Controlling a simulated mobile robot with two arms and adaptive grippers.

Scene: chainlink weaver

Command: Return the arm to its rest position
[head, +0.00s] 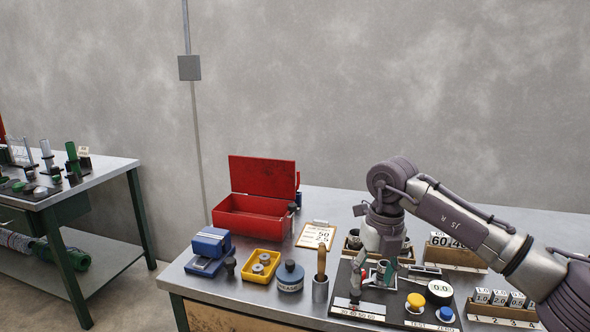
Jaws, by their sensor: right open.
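My right arm (455,215) comes in from the right edge, bends at a raised elbow-like joint and points down over the bench. My right gripper (372,274) is at its lower end, above the dark board (398,312) on the metal bench. Its fingers are apart, close over small parts on the board. Whether the fingers touch any part is hard to tell, and I see nothing clearly held. My left gripper is not in view.
A display reading 0.0 (440,290) and yellow (415,301) and blue buttons stand right of the gripper. An open red toolbox (255,215), yellow tray (261,279) and labelled block racks crowd the bench. The air above is free.

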